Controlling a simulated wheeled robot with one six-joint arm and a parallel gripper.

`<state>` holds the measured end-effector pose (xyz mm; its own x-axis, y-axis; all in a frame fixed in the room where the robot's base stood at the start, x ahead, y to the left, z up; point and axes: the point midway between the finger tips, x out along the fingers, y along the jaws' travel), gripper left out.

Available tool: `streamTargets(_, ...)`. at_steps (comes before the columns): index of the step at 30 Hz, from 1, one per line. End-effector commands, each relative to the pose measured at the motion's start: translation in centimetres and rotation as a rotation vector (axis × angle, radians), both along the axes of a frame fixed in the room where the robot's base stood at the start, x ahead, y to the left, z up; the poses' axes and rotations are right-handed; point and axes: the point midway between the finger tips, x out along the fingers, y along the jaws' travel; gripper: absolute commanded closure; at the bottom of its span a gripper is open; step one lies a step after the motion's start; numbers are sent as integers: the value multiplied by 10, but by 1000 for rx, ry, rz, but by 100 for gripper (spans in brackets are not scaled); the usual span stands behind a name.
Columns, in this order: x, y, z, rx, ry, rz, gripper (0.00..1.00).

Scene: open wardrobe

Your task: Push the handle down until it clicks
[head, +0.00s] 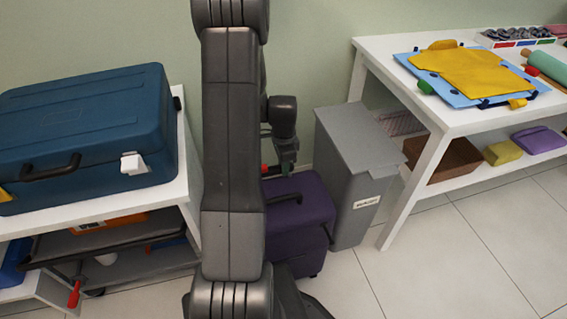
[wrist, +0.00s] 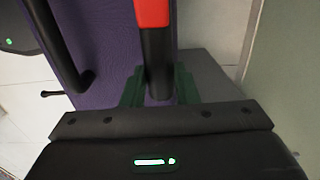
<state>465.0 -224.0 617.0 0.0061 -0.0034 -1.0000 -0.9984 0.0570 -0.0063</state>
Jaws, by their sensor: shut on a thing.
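A purple suitcase (head: 312,210) stands on the floor between the left shelf and the grey bin, partly hidden behind my arm. Its purple side also shows in the wrist view (wrist: 110,45). The handle (wrist: 157,55) is a black bar with a red part, running up out of the wrist view's top edge. My gripper (wrist: 159,88) has its green fingers on both sides of the black bar and is shut on it. In the head view my gripper (head: 286,166) is just above the suitcase, where a bit of red shows. How far the handle stands out is unclear.
A grey lidded bin (head: 345,190) stands close on the right of the suitcase. A blue case (head: 90,125) lies on the white shelf at left. Tiled floor is clear at front right.

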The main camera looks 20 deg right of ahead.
Motion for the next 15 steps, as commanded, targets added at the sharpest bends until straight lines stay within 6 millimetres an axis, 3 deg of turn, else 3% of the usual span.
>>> streamTargets(5,-3,1,-6,4,8,0,100)
streamTargets(6,-3,1,-6,5,9,0,65)
streamTargets(8,-3,1,-6,5,9,0,53)
streamTargets(15,-2,1,-4,3,6,0,51)
